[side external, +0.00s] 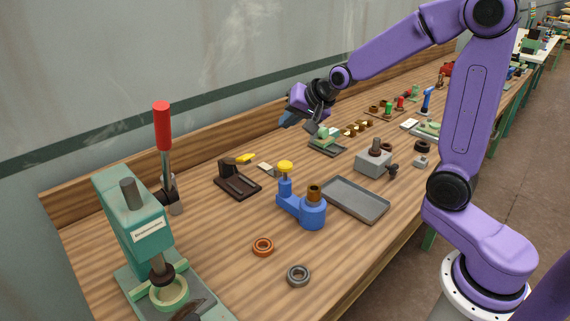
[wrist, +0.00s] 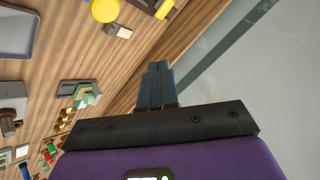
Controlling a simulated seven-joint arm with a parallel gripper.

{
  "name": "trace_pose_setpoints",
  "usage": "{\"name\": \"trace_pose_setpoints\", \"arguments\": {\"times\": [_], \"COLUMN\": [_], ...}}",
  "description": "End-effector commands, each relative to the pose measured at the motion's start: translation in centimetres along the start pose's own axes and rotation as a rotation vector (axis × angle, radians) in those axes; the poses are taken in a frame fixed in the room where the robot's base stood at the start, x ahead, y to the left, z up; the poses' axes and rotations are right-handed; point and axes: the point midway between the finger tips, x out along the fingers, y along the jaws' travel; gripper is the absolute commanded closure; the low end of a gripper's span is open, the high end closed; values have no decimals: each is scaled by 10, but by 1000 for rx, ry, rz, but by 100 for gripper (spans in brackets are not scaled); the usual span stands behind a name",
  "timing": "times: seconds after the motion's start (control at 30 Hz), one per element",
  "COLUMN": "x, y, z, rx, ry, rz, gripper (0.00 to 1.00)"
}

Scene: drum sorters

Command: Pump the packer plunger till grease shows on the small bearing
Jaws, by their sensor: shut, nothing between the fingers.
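The blue packer (side external: 302,206) stands upright mid-bench in the side view. Its yellow plunger knob (side external: 285,167) tops a post on its left, and it shows at the top edge of the wrist view (wrist: 105,10). A brown ring-shaped piece (side external: 315,190) sits on the packer's round body; I cannot tell whether it is a bearing. An orange-brown ring (side external: 263,247) and a grey bearing (side external: 298,275) lie in front of the packer. I cannot make out grease. My gripper (side external: 287,121) is shut and empty, above the bench's back edge, apart from the packer; its fingers (wrist: 159,68) are together.
A green press (side external: 137,215) with a red-handled lever (side external: 162,127) stands front left. A dark fixture with a yellow lever (side external: 237,185) is left of the packer. A grey tray (side external: 355,199) and a grey block (side external: 372,164) are to its right. The wall is behind.

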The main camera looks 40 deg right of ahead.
Motion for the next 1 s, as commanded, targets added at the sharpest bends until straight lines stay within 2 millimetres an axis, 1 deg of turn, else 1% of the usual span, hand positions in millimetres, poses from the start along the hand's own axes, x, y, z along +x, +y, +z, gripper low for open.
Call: {"name": "trace_pose_setpoints", "arguments": {"times": [0.13, 0.27, 0.8, 1.0], "x": [2, 8, 52, 60], "y": [2, 6, 38, 44], "z": [1, 6, 38, 44], "rx": [0, 1, 0, 0], "ry": [-1, -3, -4, -2], "rz": [1, 3, 3, 1], "gripper": [100, 100, 100, 100]}}
